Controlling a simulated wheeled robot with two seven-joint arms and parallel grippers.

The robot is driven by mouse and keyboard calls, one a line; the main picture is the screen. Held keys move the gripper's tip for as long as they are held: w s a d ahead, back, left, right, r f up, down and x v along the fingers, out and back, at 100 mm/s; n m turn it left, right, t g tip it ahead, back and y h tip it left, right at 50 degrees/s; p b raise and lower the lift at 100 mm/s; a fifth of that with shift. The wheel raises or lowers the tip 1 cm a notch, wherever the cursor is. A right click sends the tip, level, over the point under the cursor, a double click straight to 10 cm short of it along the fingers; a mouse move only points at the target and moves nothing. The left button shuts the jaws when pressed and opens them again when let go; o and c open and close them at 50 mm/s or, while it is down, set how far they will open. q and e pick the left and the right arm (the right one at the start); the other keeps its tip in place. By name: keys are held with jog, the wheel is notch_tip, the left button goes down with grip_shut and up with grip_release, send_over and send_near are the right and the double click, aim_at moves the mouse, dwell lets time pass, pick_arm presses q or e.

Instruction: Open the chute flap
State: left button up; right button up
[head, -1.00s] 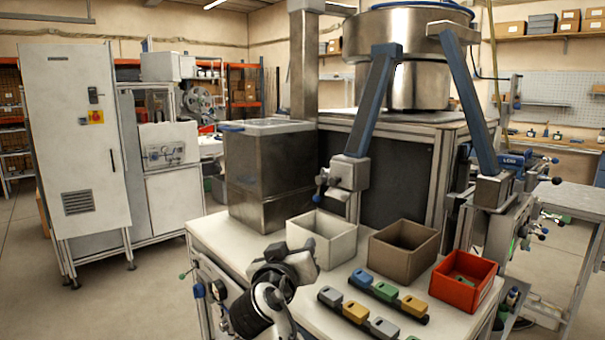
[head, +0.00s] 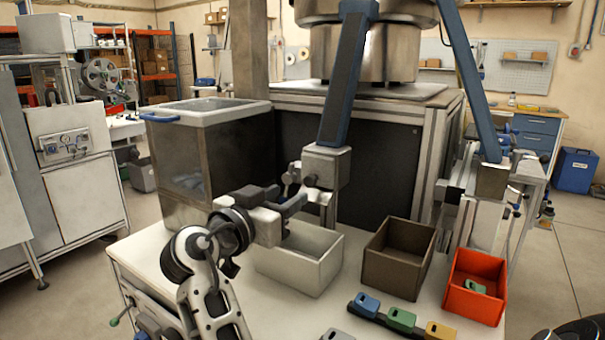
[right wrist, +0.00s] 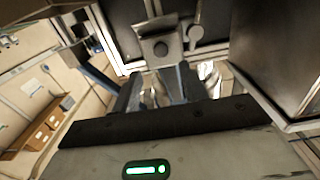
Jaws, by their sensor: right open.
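The left blue chute (head: 346,80) slopes down to a grey metal end block (head: 325,166) above the white bin. A small lever with a knob (head: 291,178) sits on the block's left side. The flap itself is hard to tell apart from the block. My right gripper (head: 298,197) is open, its fingertips close to the lever and the block's lower left. In the right wrist view, its fingers (right wrist: 160,90) stand apart below the grey block (right wrist: 161,45) with its round knob. Whether they touch anything is unclear. My left gripper is not in view.
Below stand a white bin (head: 310,270), a brown bin (head: 398,258) and a red bin (head: 476,285) with a green piece inside. A rack of coloured blocks (head: 400,320) lies in front. A clear-sided hopper (head: 185,165) stands close left. A second chute (head: 470,80) is at right.

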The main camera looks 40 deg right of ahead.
aim_at(308, 181)
jog(key=p+x, duration=0.2)
jog(key=x, duration=0.5)
jog(key=shift+w+f, duration=0.1)
jog(key=shift+w, duration=0.05)
grip_shut()
